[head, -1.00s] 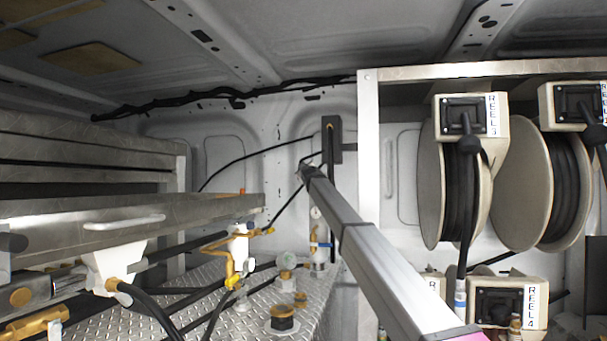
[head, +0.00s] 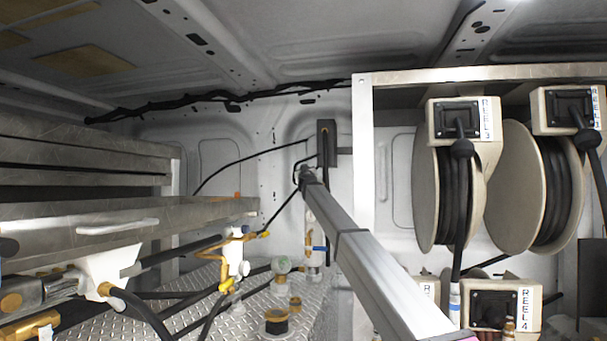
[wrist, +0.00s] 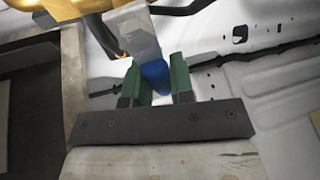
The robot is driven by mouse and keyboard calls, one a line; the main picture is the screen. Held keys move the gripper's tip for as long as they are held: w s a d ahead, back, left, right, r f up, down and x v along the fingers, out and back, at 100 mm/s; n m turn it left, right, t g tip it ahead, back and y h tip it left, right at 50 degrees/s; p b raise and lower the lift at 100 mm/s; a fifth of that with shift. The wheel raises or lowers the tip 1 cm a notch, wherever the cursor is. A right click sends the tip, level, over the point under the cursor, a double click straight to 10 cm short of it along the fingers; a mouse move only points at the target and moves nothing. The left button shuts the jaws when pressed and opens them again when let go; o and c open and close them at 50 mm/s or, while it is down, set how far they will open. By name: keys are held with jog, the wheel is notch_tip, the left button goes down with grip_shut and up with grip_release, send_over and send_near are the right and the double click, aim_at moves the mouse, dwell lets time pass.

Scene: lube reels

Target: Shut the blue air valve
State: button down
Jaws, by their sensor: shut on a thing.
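In the wrist view a blue rounded piece (wrist: 155,78), which looks like the air valve's handle, sits between the two green fingers of my gripper (wrist: 160,80). The fingers are shut on it. A grey metal block (wrist: 131,40) and a gold fitting (wrist: 75,8) are just beyond it. In the head view a small blue part (head: 318,248) shows on a pale upright fitting at the back wall. I cannot tell whether it is the same piece. My gripper cannot be made out clearly in the head view.
Hose reels (head: 455,195) stand in a metal frame (head: 363,120) at the right. A drawer cabinet (head: 90,215) stands at the left. Brass and white fittings (head: 233,255) and black hoses crowd the tread-plate surface (head: 180,318). A grey beam (head: 365,260) crosses the middle.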

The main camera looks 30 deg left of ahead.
jog(key=shift+w+d+f+m+t+h, duration=0.1)
jog(key=shift+d+m+t+h, duration=0.2)
jog(key=shift+m, duration=0.45)
jog(key=shift+d+m+t+h, duration=0.2)
jog(key=shift+d+m+t, duration=0.1)
jog(key=shift+m, duration=0.45)
jog(key=shift+d+m, duration=0.1)
jog(key=shift+m, duration=0.3)
jog(key=c, duration=1)
grip_release()
jog(key=v, duration=1)
jog(key=shift+s+f, duration=0.15)
jog(key=shift+s, duration=0.15)
